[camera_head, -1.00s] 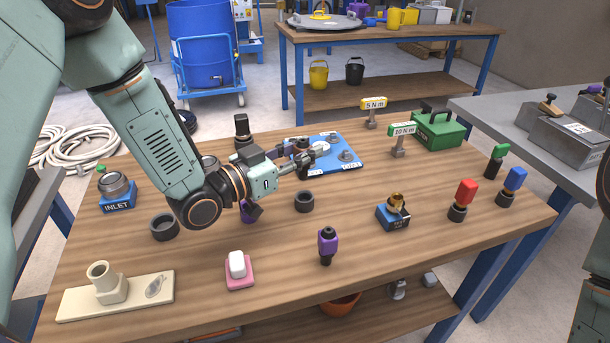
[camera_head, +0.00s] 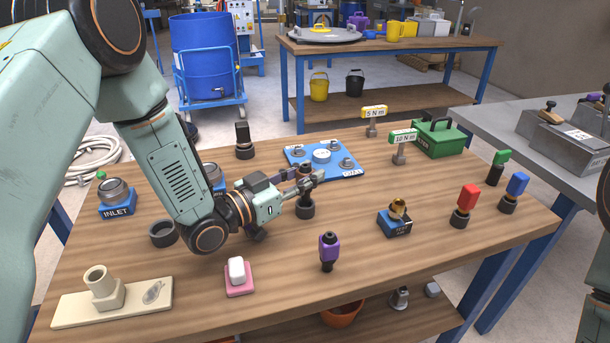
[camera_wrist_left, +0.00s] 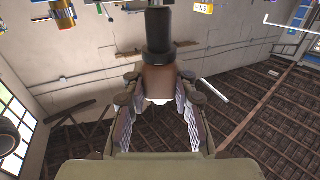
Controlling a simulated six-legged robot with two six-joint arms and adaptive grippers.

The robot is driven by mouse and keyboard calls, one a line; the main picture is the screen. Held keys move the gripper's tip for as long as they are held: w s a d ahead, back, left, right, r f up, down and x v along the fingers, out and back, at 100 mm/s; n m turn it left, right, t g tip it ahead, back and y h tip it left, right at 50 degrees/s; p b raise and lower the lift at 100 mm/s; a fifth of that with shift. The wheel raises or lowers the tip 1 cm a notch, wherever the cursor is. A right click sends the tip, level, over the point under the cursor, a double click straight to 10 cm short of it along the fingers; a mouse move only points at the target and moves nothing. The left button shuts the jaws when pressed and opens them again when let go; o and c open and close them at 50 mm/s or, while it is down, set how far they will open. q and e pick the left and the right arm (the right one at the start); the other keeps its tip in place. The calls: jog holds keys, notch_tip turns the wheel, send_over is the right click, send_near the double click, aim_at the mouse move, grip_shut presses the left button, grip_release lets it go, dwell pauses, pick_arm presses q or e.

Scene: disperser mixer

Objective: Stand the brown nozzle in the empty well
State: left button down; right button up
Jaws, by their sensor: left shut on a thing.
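In the left wrist view the nozzle (camera_wrist_left: 157,80) shows a brown body between the two fingers, with a black collar and black cylinder beyond. My right gripper is out of view.
A purple nozzle (camera_head: 329,252) stands in front. Red (camera_head: 468,198) and blue (camera_head: 517,184) ones stand right. A blue plate (camera_head: 296,154) with fittings lies behind the gripper.

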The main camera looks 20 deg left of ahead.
pick_arm(q)
jog(key=shift+s+f, duration=0.25)
jog(key=shift+f, duration=0.35)
jog(key=c, duration=1.1)
grip_release()
jog(key=shift+f, duration=0.1)
jog(key=shift+r, duration=0.35)
jog(key=shift+w+a+r+p, duration=0.1)
jog(key=shift+r+p, duration=0.05)
jog(key=shift+p, duration=0.3)
jog(key=v, duration=0.4)
jog(key=p+v, duration=0.1)
jog(key=v, duration=0.1)
jog(key=shift+a+r, duration=0.1)
jog(key=shift+r, duration=0.2)
jog(key=p, duration=0.2)
send_near(299, 177)
jog(key=shift+a, duration=0.15)
